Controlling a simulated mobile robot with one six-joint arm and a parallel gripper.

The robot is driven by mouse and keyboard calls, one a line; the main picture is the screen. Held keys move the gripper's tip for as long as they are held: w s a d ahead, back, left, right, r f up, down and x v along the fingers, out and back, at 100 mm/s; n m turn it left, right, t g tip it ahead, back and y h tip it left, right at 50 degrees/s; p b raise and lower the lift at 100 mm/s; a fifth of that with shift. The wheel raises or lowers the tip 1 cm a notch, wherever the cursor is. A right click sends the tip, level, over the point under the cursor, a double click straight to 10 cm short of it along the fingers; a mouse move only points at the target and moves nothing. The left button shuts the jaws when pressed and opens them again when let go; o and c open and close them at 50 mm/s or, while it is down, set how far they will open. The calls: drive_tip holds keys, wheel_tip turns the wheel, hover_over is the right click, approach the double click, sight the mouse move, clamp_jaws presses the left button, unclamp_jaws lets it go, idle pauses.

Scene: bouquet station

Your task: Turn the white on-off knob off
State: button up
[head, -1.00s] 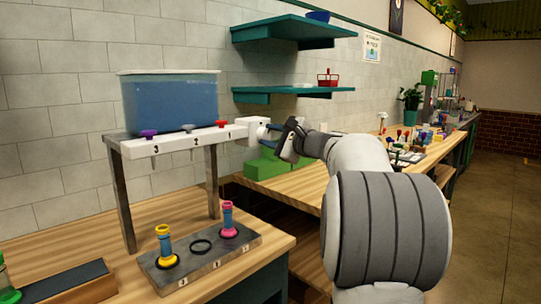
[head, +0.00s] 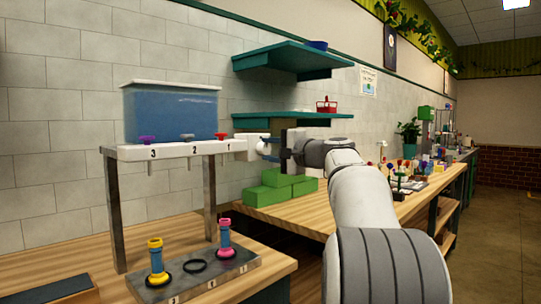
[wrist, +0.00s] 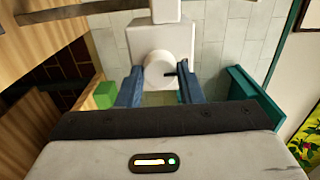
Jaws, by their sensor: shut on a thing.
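The white knob (wrist: 158,72) sits on the face of a white box (wrist: 160,40) at the right end of the dispenser's bar; the box also shows in the head view (head: 249,145). My gripper (wrist: 159,88) has its two blue fingers on either side of the knob and is shut on it. In the head view my gripper (head: 266,148) reaches the box from the right, and the fingers hide most of the knob. A small dark mark shows beside the knob, near the right finger, in the wrist view.
The dispenser's blue tank (head: 170,113) stands above purple, grey and red taps. A grey holder (head: 205,272) with yellow and pink tubes sits below. Green blocks (head: 280,188) lie under my gripper. Teal shelves (head: 290,58) are on the wall above.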

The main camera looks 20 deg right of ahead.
drive_tip(key=shift+f, duration=0.1)
idle(0.3)
drive_tip(key=o, duration=1)
drive_tip(key=v, duration=0.7)
drive_tip(key=shift+s+d, duration=0.1)
drive_tip(key=shift+s, duration=0.25)
